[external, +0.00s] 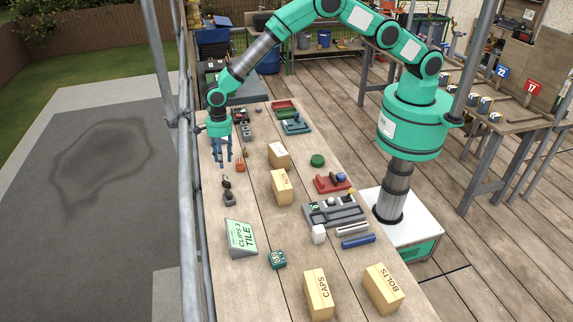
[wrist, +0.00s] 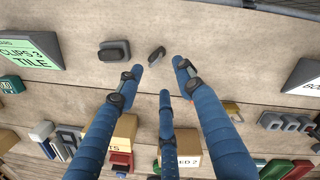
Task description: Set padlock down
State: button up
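A small orange-red block with a loop above it, which looks like a padlock (external: 240,166), stands on the bench just right of my gripper (external: 223,163) in the external view. In the wrist view it is mostly hidden by the right finger. My gripper (wrist: 160,75) has its three blue fingers spread, with nothing held between them. A small dark piece (wrist: 157,55) stands on the bench just beyond the fingertips; it also shows in the external view (external: 227,184). I cannot tell if that piece is a lock. A dark block (wrist: 115,50) sits beside it.
A green-labelled sloped sign (external: 241,238) stands nearer the camera on the bench. Scaffold rails (external: 187,200) run along the left edge. Bare planks show between the items.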

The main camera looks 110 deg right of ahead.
jog(key=shift+s+r, duration=0.1)
jog(key=shift+r, duration=0.75)
jog(key=s+r+n+t, duration=0.1)
jog(key=s+r+n, duration=0.2)
jog(key=r, duration=0.6)
jog(key=s+r+n, duration=0.2)
jog(key=s+r, duration=0.1)
jog(key=r, duration=0.7)
jog(key=s+d+r+n+t, duration=0.15)
jog(key=s+r+n, duration=0.55)
jog(key=s+r, duration=1)
jog(key=s+d+r+n+t, duration=0.1)
jog(key=s+r+n, duration=0.3)
jog(key=s, duration=0.5)
jog(key=s+r+n, duration=0.3)
jog(key=s+r, duration=0.4)
jog(key=s, duration=0.2)
jog(key=s+f+n+t, duration=0.1)
jog(key=s+n, duration=0.6)
jog(key=s, duration=1.3)
jog(key=shift+d+f+n+h, duration=0.3)
jog(key=shift+d+f+h, duration=0.1)
jog(key=shift+f, duration=0.25)
